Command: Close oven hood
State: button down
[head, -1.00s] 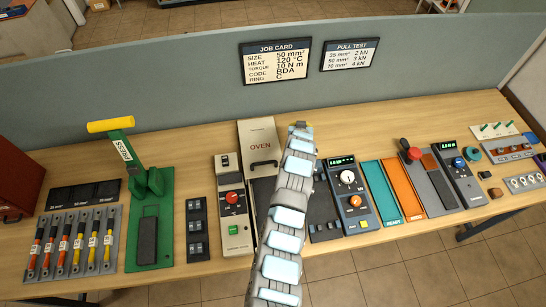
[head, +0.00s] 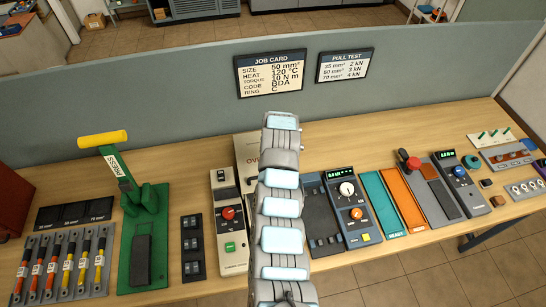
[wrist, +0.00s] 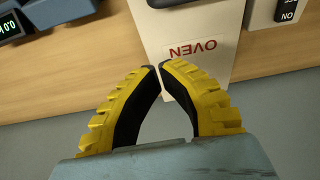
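The oven hood (head: 243,147) is a pale panel lettered OVEN, standing raised at the back of the oven in the head view. My arm covers most of it and the oven chamber. In the wrist view the hood (wrist: 215,65) is upside down at the top centre, with part of its dark handle (wrist: 168,2) at the picture's edge. My gripper (wrist: 158,66) has yellow-backed, dark-padded fingers with tips almost together and nothing between them. The fingertips overlap the hood's lettered end in the picture; contact cannot be told. The gripper is hidden in the head view.
The oven's control unit (head: 229,215), with a red knob and green button, stands left of my arm. A green press (head: 143,225) is further left. A blue meter unit (head: 352,208) stands to the right. A grey partition (head: 180,112) runs behind the bench.

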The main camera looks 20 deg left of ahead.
jog(key=shift+x, duration=2.95)
jog(key=shift+w+a+f+b, duration=0.15)
jog(key=shift+f+b, duration=0.15)
jog(key=shift+f, duration=0.2)
jog(key=b+x, duration=0.2)
jog(key=b, duration=0.1)
jog(key=shift+f, duration=0.4)
jog(key=shift+r+p, duration=0.3)
jog(key=shift+p, duration=0.1)
jog(key=shift+s+d+r+p, duration=0.1)
jog(key=shift+s+d+p, duration=0.2)
jog(key=shift+p, duration=0.4)
jog(key=shift+s+d+r+p, duration=0.2)
jog(key=shift+s+p, duration=0.25)
jog(key=shift+p, duration=0.4)
jog(key=shift+s+d, duration=0.1)
jog(key=shift+s, duration=0.25)
jog(key=shift+s+d+r+p, duration=0.15)
jog(key=shift+s+d+p, duration=0.25)
jog(key=shift+s, duration=0.1)
